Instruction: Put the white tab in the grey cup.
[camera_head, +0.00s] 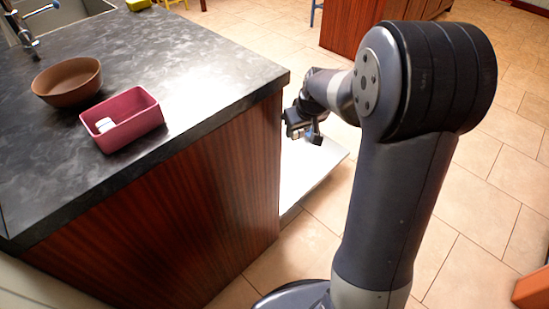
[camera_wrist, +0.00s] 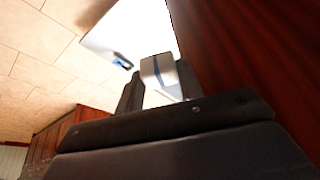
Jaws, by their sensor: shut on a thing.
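My gripper (camera_head: 304,130) is beside the right side of the island, over a low white panel. In the wrist view, my gripper's dark fingers (camera_wrist: 160,88) are shut on a pale piece with a dark blue stripe (camera_wrist: 157,70). I cannot tell whether this piece is the white tab. A small white object (camera_head: 105,125) lies in a pink-red box on the counter; its exact shape is too small to tell. I cannot make out a grey cup in either view.
The pink-red box (camera_head: 152,113) and a brown bowl (camera_head: 67,88) stand on the dark counter (camera_head: 190,60). The white panel (camera_head: 312,168) juts out low from the island; it also shows in the wrist view (camera_wrist: 108,38). Tiled floor (camera_head: 475,200) is open at the right.

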